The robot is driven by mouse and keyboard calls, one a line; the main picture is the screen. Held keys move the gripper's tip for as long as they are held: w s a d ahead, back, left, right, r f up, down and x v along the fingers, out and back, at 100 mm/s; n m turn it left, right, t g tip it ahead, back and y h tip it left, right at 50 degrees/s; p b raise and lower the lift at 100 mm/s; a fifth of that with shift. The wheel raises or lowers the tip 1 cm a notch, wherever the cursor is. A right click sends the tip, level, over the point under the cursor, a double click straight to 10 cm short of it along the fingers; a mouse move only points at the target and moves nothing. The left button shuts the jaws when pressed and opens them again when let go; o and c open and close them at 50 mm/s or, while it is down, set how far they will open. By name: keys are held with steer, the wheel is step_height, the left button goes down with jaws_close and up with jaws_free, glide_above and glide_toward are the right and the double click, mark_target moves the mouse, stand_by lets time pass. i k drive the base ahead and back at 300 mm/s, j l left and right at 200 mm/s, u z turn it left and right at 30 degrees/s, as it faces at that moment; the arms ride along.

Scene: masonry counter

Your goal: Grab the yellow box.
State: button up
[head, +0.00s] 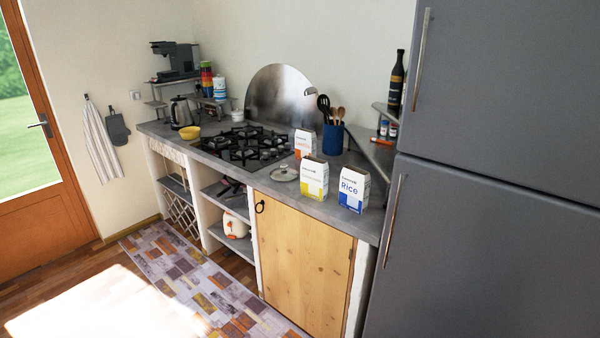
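The yellow box (314,179) is a small white carton with a yellow lower part. It stands upright near the front edge of the grey counter (310,207). A white and blue box marked "Rice" (353,190) stands close to its right, apart from it. A white and orange box (304,143) stands behind it, towards the hob. A round lid with a knob (285,174) lies just to its left. My gripper is not in view.
A black gas hob (243,146) lies left of the boxes. A blue utensil holder (333,139) stands behind them. A tall grey fridge (490,170) bounds the counter's right end. A wooden cupboard door (300,250) is below. A patterned rug (200,285) covers the floor in front.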

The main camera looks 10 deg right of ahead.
mark_target(314, 171)
steer(key=i+j+u, duration=0.1)
steer(key=i+j, duration=0.2)
steer(key=i, duration=0.3)
steer(key=i+j, duration=0.25)
steer(key=i, duration=0.4)
steer(key=i+j+u, duration=0.15)
steer(key=i, duration=0.45)
steer(key=i+j+u, duration=0.1)
steer(key=i+j, duration=0.2)
steer(key=i, duration=0.35)
steer(key=i+j, duration=0.1)
steer(key=i, duration=0.5)
steer(key=j+u, duration=0.05)
